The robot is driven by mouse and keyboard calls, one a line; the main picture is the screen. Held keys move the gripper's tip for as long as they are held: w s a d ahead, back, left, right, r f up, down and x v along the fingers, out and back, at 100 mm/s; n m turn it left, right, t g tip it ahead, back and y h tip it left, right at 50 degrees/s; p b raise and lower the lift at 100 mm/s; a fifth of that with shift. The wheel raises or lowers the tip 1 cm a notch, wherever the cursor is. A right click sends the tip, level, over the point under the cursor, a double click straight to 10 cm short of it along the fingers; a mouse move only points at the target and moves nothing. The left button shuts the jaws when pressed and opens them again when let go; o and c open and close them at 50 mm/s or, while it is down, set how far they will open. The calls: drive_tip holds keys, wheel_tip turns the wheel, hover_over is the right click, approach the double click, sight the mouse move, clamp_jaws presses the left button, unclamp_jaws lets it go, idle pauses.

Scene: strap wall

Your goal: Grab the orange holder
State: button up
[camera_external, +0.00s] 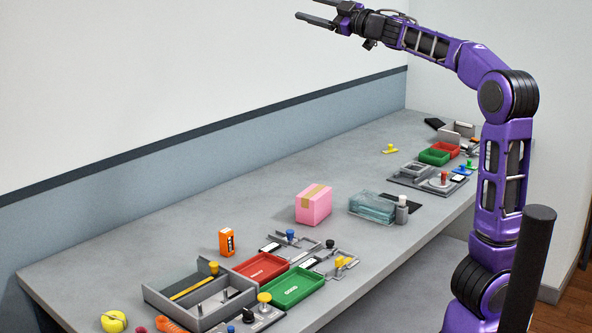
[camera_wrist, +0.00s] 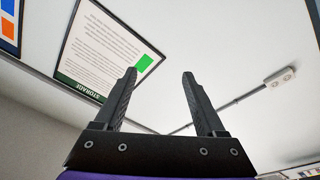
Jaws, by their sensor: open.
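A small upright orange holder (camera_external: 227,242) with a light marking on its front stands on the grey bench, left of the pink box. Another orange item (camera_external: 172,325) lies at the bottom edge, partly cut off. My gripper (camera_external: 314,19) is open and empty, high above the bench against the white wall, far from the orange holder. In the wrist view the two dark fingers (camera_wrist: 160,80) are spread apart with nothing between them. The holder does not show in that view.
A pink box (camera_external: 313,205) and a clear bluish container (camera_external: 371,207) stand mid-bench. A grey divided tray (camera_external: 190,303), a red tray (camera_external: 261,268) and a green tray (camera_external: 292,288) lie at the front. The bench behind the orange holder is clear. A framed sign (camera_wrist: 105,50) hangs above.

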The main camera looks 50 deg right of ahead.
drive_tip(key=w+a+f+m+g+y+p, duration=0.1)
drive_tip(key=w+a+f+m+g, duration=0.1)
drive_tip(key=w+a+f+m, duration=0.65)
drive_tip(key=w+a+f+m+g+y+p, duration=0.15)
drive_tip(key=a+f, duration=0.45)
drive_tip(key=f, duration=0.8)
drive_tip(key=m+g+h+p, duration=0.3)
drive_tip(key=m, duration=3)
approach(230, 236)
drive_tip(key=x, duration=1.1)
drive_tip(key=shift+w+f, duration=0.15)
drive_tip(key=shift+w, duration=0.15)
clamp_jaws()
